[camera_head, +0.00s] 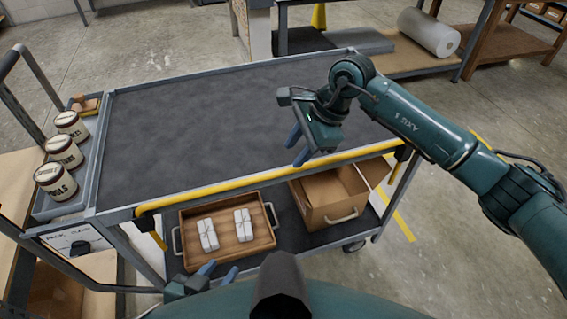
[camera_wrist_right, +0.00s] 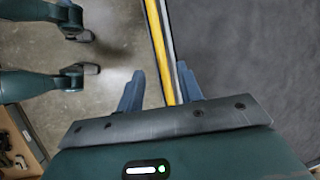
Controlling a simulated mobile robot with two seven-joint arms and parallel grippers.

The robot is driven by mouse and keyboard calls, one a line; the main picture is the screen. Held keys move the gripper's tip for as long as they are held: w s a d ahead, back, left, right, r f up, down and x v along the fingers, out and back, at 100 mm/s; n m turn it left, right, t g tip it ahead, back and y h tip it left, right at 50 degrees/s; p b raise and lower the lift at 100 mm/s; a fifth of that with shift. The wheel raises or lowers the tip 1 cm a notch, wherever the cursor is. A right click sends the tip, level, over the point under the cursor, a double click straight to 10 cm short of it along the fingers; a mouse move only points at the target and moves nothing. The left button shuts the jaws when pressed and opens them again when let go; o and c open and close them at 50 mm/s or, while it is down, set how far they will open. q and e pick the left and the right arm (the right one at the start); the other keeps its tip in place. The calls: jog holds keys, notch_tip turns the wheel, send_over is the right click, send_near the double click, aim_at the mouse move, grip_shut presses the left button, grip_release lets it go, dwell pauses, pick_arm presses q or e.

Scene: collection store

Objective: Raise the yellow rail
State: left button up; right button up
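The yellow rail (camera_head: 222,186) runs along the near long edge of the cart's dark top, low against that edge. It also shows in the right wrist view (camera_wrist_right: 159,48), running up the picture between the fingers. My right gripper (camera_head: 297,152) is open just above the rail, right of its middle, fingers pointing down. In the right wrist view the fingers (camera_wrist_right: 160,88) lie on either side of the rail; I cannot tell whether they touch it. My left gripper (camera_head: 217,273) is low at the bottom of the head view, in front of the cart, fingers apart and empty.
The cart top (camera_head: 220,120) is bare. Several labelled jars (camera_head: 64,152) stand in a side tray at left. The lower shelf holds a wooden tray (camera_head: 190,249) with two white bundles and a cardboard box (camera_head: 318,214). A bench with a white roll (camera_head: 428,32) stands behind.

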aim_at(279, 171)
jog(key=x, duration=0.7)
jog(key=shift+c, duration=0.6)
grip_shut()
